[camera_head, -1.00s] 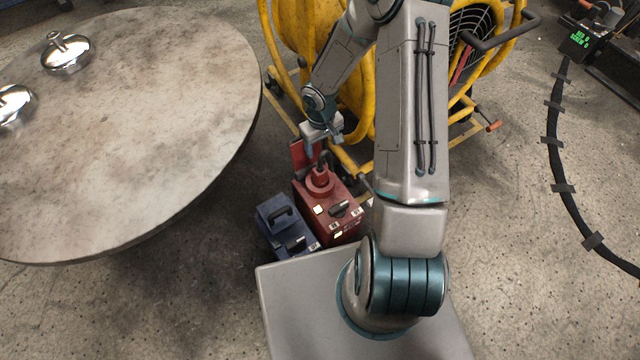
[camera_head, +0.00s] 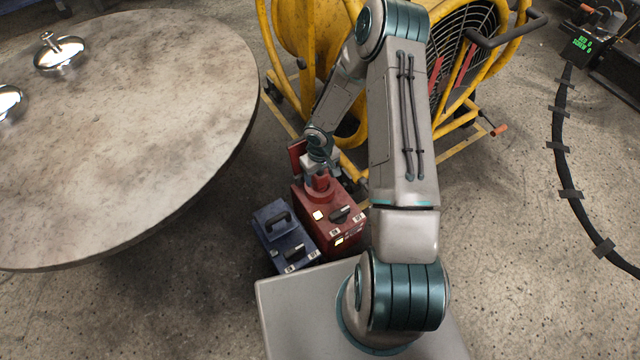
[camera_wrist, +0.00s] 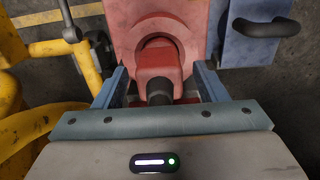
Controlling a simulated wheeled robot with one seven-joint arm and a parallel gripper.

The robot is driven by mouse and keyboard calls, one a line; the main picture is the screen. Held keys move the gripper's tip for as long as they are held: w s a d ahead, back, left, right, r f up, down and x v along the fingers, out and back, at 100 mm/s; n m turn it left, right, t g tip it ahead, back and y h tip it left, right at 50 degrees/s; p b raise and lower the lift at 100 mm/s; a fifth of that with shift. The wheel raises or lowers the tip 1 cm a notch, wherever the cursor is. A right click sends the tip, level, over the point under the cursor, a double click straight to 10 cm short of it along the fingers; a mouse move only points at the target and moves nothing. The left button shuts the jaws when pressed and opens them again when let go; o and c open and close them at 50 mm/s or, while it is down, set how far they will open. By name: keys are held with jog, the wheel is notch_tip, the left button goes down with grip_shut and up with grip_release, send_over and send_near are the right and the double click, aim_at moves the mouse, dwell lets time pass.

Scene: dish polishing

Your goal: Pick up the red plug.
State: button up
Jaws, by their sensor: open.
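The red plug (camera_wrist: 159,66) sits in the round socket on the red box (camera_wrist: 121,12), with a dark cable end pointing toward my wrist. In the head view the red plug (camera_head: 320,183) stands on top of the red box (camera_head: 327,221), just below my gripper (camera_head: 318,174). In the wrist view my gripper (camera_wrist: 160,84) is open, with one blue-grey finger on each side of the plug. I cannot tell whether the fingers touch it. The lower part of the plug is hidden inside the socket ring.
A blue box (camera_head: 283,238) with a dark handle stands left of the red box. A yellow-framed fan machine (camera_head: 448,150) is close behind. A round table (camera_head: 150,130) with shiny metal dishes is at left. A black taped cable (camera_head: 562,170) runs along the floor at right.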

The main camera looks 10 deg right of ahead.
notch_tip(320, 180, down, 3)
jog(key=shift+r+b, duration=0.2)
jog(key=shift+b, duration=0.1)
jog(key=c, duration=1.2)
jog(key=shift+r, duration=0.1)
